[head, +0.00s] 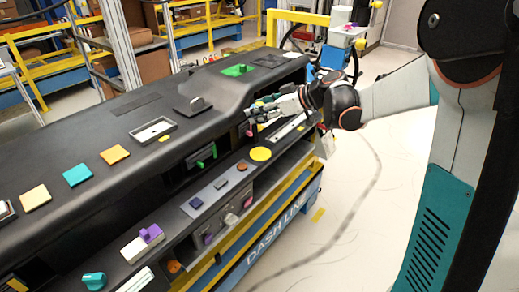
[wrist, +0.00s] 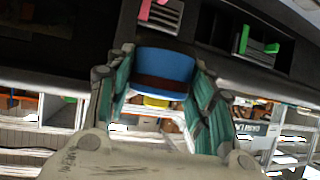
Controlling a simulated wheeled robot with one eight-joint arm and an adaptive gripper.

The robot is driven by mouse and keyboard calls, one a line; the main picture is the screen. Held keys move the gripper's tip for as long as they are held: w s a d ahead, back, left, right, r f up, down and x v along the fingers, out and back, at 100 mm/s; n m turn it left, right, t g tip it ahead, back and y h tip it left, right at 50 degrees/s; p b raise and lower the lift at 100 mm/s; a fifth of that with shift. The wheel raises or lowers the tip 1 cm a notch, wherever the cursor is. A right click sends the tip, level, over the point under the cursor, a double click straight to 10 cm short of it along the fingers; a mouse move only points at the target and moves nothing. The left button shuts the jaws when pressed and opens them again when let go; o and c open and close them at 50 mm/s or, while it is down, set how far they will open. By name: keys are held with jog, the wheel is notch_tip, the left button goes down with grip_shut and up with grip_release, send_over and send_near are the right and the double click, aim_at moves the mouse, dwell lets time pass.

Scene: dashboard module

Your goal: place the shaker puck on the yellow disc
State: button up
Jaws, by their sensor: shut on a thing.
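The shaker puck (wrist: 165,65) is a short blue cylinder with a dark band, seen in the wrist view between my teal finger pads. My gripper (wrist: 158,78) is shut on it. In the head view my gripper (head: 256,108) is over the front of the dashboard, and I cannot make out the puck there. The yellow disc (head: 260,154) lies flat and bare on the dashboard's lower ledge, below my gripper in the picture. A patch of yellow, likely the disc, shows just past the puck in the wrist view (wrist: 157,103).
The black dashboard (head: 140,100) runs along the left, with coloured tiles on top. Vents with a green tab (head: 207,153) and a pink tab sit near the gripper. A grey panel with small buttons (head: 218,187) lies left of the disc. Open floor (head: 360,200) is at the right.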

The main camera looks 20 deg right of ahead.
aim_at(260, 153)
notch_tip(260, 153, down, 13)
jog(key=b, duration=0.3)
jog(key=shift+f+b, duration=0.2)
jog(key=shift+b, duration=0.2)
jog(key=shift+f, duration=0.1)
jog(key=o, duration=1.4)
jog(key=shift+s+d+r, duration=0.15)
jog(key=shift+r, duration=0.1)
jog(key=p+v, duration=0.3)
jog(key=v, duration=0.8)
jog(key=shift+s+d+r, duration=0.15)
jog(key=shift+s+d, duration=0.05)
